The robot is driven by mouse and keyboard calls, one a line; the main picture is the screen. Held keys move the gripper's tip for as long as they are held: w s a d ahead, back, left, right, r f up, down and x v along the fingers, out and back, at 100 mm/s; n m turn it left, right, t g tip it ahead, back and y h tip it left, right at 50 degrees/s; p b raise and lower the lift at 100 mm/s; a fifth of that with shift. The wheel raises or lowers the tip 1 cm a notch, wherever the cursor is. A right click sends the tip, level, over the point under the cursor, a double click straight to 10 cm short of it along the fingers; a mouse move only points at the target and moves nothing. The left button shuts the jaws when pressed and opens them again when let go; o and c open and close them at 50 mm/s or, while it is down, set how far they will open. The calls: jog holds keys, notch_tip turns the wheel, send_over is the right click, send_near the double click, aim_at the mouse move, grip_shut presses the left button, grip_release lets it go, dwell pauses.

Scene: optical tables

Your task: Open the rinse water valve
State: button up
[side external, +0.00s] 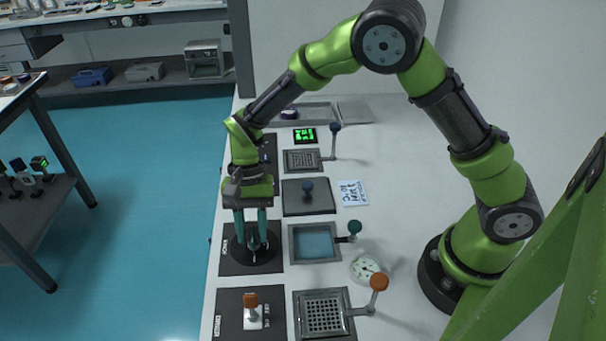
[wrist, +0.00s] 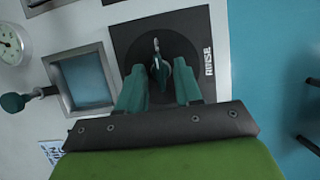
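The rinse water valve has a dark teal handle (wrist: 161,68) on a black panel (wrist: 130,30) marked RINSE. In the wrist view the handle points away from my gripper, with a pale tip at its far end. My gripper (side external: 252,238) points down over this panel in the side view. Its two teal fingers stand on either side of the handle, with visible gaps in the wrist view, so it is open. Whether either finger touches the handle lower down is hidden. In the side view the valve (side external: 253,247) is partly covered by the fingers.
A water-filled basin (side external: 315,243) with a teal-knobbed lever (side external: 354,227) lies right of the panel, near a round gauge (side external: 365,268). An orange-handled valve (side external: 250,299) and an orange-knobbed lever (side external: 378,281) stand nearer the camera. A blue knob (side external: 308,187) stands behind.

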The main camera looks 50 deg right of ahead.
jog(key=v, duration=1.7)
jog(key=shift+w+f, duration=0.1)
jog(key=s+d+r+n+t, duration=0.2)
jog(key=s+d+t, duration=0.3)
jog(key=s, duration=0.4)
jog(key=s+d+r+n+t+h, duration=0.1)
jog(key=s+d+r+n+t, duration=0.2)
jog(key=s, duration=0.6)
jog(key=d+r+t, duration=0.2)
jog(key=d, duration=0.1)
jog(key=shift+d, duration=0.2)
